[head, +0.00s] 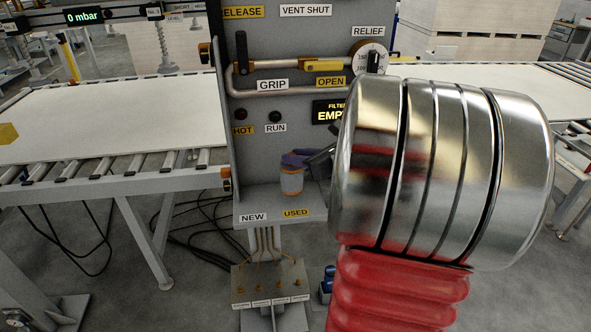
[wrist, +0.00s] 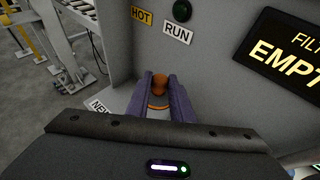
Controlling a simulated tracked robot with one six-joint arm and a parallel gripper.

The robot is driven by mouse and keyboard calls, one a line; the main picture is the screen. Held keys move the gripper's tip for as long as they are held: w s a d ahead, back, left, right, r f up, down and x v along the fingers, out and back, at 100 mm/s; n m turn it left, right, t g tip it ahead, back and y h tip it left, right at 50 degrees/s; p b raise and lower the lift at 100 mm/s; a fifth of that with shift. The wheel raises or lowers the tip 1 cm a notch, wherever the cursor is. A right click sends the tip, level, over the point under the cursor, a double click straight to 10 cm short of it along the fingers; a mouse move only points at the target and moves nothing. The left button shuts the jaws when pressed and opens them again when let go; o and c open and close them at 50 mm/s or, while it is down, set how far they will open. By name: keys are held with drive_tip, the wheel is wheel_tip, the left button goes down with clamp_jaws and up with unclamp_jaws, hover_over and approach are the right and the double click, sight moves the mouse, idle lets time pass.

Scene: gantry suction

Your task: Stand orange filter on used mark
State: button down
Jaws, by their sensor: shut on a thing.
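The orange filter (head: 291,182) is upright at the shelf on the grey panel, with a pale band near its lower end. My gripper (head: 297,160) is shut on it from the right, its purple fingers around the upper part. In the wrist view the orange filter (wrist: 160,83) shows between the two purple fingers of my gripper (wrist: 159,88). The yellow USED label (head: 296,212) is on the shelf's front edge, below the filter. I cannot tell whether the filter's base touches the shelf; no separate mark shows under it.
The shelf (head: 245,203) also bears a white NEW label (head: 252,217) at left; its surface there is bare. The panel (head: 255,160) rises close behind. A filter display (head: 333,112) reads EMPTY. A valve block (head: 270,285) stands below, and conveyors (head: 90,120) flank the panel.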

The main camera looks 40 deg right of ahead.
sight(300, 169)
drive_tip(key=shift+f, duration=2)
drive_tip(key=c, duration=1.6)
unclamp_jaws()
drive_tip(key=shift+o, duration=0.2)
drive_tip(key=shift+s+d+r, duration=0.1)
drive_tip(key=shift+s+r, duration=0.3)
drive_tip(key=shift+s, duration=0.1)
drive_tip(key=v, duration=1.1)
